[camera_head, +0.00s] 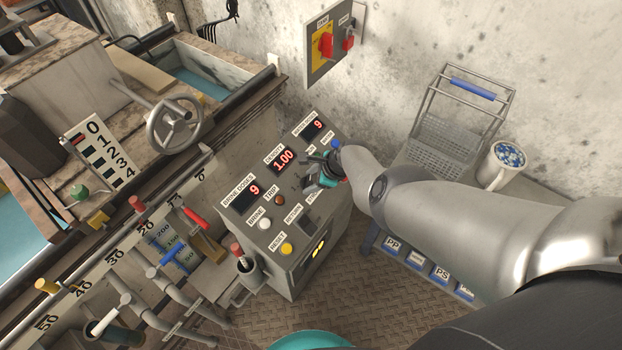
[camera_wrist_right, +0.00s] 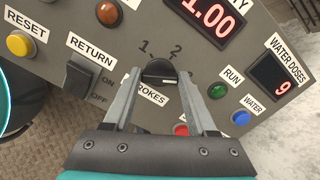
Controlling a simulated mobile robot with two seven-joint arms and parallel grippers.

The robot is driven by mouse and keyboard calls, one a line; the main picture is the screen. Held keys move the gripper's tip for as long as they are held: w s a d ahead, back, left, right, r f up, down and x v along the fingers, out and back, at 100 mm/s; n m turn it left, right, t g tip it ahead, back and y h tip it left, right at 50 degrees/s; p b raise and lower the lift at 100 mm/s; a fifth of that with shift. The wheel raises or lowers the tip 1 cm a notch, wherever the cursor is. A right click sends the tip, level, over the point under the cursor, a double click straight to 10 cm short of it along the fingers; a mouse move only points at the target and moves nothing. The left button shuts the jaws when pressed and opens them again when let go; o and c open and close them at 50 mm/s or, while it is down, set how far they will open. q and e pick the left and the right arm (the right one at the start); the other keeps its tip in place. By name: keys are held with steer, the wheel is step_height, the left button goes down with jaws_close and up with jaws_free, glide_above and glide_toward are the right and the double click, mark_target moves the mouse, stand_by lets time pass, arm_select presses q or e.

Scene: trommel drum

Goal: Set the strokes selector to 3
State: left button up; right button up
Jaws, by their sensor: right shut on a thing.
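The strokes selector (camera_wrist_right: 158,71) is a dark round knob on the grey control panel, seen in the right wrist view. The numbers 1 and 2 show above it, and the "STROKES" label below it is partly covered. My right gripper (camera_wrist_right: 161,80) is shut on the knob, with one finger on each side. In the head view my right gripper (camera_head: 320,176) is at the panel and hides the knob. The knob's setting cannot be read clearly. My left gripper is not in view.
Close to the knob are the RETURN switch (camera_wrist_right: 82,75), green RUN button (camera_wrist_right: 217,91), blue WATER button (camera_wrist_right: 241,117) and a partly hidden red button (camera_wrist_right: 181,130). The yellow RESET button (camera_wrist_right: 20,43) is farther left. A handwheel (camera_head: 174,124) stands left of the panel.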

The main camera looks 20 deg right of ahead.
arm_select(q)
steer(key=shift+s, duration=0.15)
arm_select(e)
steer(key=o, duration=1.4)
steer(key=shift+c, duration=0.2)
steer(key=shift+s+d+r+p, duration=0.2)
steer(key=shift+r+p, duration=0.4)
steer(key=shift+p, duration=0.2)
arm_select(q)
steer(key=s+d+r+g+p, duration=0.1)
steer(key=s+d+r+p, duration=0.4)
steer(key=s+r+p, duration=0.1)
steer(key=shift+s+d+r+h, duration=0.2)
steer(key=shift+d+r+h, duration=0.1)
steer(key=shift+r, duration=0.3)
arm_select(e)
steer(key=v, duration=0.6)
steer(key=shift+s+d, duration=0.1)
